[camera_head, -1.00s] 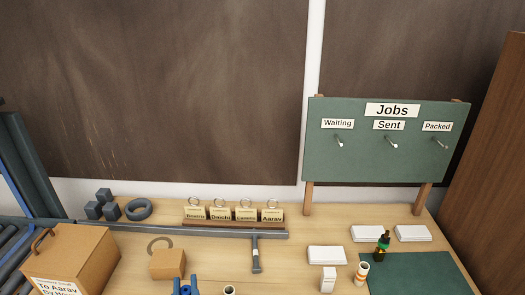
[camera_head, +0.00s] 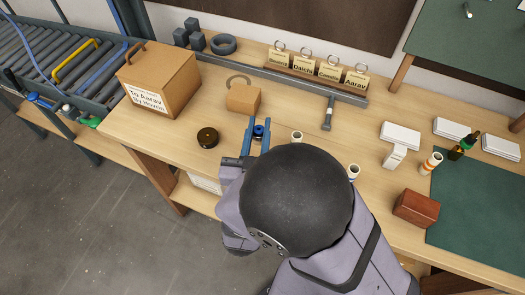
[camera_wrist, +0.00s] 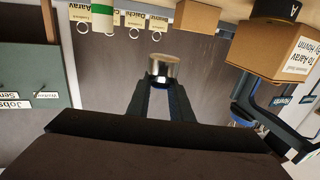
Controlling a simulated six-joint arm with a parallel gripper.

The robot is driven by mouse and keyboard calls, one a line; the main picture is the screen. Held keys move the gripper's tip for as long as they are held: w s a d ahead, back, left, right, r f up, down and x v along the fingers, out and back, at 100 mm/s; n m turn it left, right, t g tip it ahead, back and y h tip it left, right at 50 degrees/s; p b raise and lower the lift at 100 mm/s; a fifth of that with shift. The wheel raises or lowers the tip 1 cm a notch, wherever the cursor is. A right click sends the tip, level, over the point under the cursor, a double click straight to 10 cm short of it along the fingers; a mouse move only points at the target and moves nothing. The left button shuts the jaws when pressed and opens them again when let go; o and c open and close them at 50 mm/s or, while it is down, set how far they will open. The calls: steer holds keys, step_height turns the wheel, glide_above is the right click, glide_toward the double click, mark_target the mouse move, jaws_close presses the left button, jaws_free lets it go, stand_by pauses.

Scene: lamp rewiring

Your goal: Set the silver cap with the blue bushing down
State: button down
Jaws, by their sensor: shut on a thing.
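My gripper (camera_head: 259,130) is shut on the silver cap with the blue bushing. In the head view, the blue bushing (camera_head: 259,131) shows between the blue fingertips, over the bench in front of a small cardboard box. In the wrist view, the silver cap (camera_wrist: 164,66) sits between the fingertips (camera_wrist: 160,84), with dark blue at its finger-side end. The gap between cap and bench top cannot be told. My arm hides part of the bench's front edge.
A small cardboard box (camera_head: 243,100) stands just behind the gripper. A dark round container (camera_head: 207,138) is to its left, a small white cup (camera_head: 297,137) to its right. A large carton (camera_head: 160,80) stands farther left. Bare bench (camera_head: 190,115) lies between.

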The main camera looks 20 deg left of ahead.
steer(key=shift+f, duration=4.75)
steer(key=shift+f, duration=0.1)
steer(key=c, duration=1.6)
jaws_free()
steer(key=shift+f, duration=0.15)
steer(key=b+v, duration=0.1)
steer(key=v, duration=0.1)
steer(key=b+v, duration=0.1)
steer(key=v, duration=0.2)
steer(key=shift+s+d+f, duration=0.1)
steer(key=shift+s+f, duration=0.15)
steer(key=shift+s, duration=0.05)
steer(key=shift+b+v, duration=0.3)
steer(key=shift+v, duration=0.55)
steer(key=o, duration=0.4)
steer(key=shift+d+r, duration=0.1)
steer(key=shift+r, duration=0.05)
